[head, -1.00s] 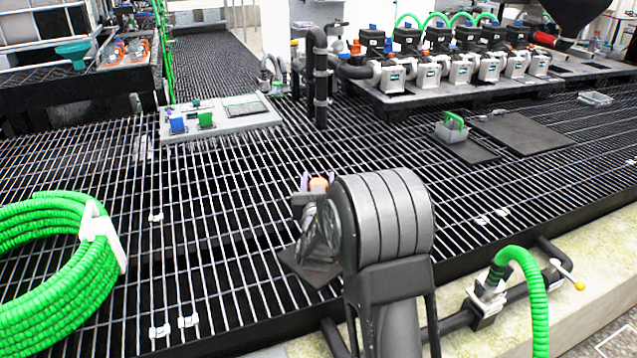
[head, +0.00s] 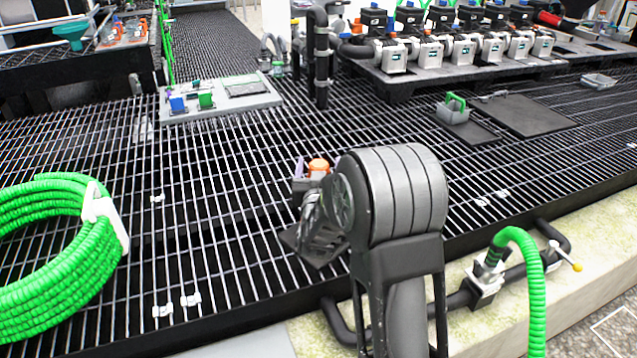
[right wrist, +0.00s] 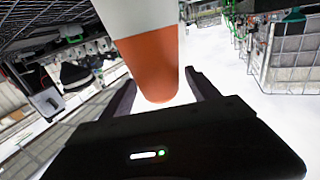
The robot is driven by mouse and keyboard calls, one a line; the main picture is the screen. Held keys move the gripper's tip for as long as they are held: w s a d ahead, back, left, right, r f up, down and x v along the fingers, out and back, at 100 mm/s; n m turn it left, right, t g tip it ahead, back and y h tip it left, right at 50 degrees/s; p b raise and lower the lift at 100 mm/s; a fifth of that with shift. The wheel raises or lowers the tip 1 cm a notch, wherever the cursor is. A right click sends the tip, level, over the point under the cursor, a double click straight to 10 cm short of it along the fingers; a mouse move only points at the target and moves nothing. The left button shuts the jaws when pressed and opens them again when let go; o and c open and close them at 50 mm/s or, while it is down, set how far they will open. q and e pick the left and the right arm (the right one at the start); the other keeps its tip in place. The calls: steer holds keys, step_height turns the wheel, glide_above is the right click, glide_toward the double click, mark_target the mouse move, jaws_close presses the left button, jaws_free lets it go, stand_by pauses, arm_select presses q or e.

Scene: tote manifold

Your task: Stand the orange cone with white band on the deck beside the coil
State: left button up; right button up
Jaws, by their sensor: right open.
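The green hose coil (head: 50,255), bound with a white strap, lies on the slatted deck (head: 215,235) at the left of the head view. The orange cone with white band (head: 318,166) is mostly hidden behind my right arm; only a bit of orange shows. In the right wrist view the cone (right wrist: 153,65) has its rounded orange end between my fingers, with the white band above it in the picture. My right gripper (right wrist: 163,92) is open around it, with gaps beside the cone; its fingers also show in the head view (head: 317,163). My left gripper is out of view.
A row of pumps (head: 450,45) stands on a dark platform at the back right. A grey plate with blue and green blocks (head: 215,98) and a black standpipe (head: 320,60) stand behind. A green hose (head: 533,280) rises at front right. Deck right of the coil is largely clear.

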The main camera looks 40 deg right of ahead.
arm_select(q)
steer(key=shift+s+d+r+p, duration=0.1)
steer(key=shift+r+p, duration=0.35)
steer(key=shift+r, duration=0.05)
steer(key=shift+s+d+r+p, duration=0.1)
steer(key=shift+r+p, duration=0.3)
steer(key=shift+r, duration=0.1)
arm_select(e)
steer(key=v, duration=0.9)
steer(key=shift+s+a, duration=0.25)
steer(key=shift+s, duration=0.05)
steer(key=shift+f, duration=0.1)
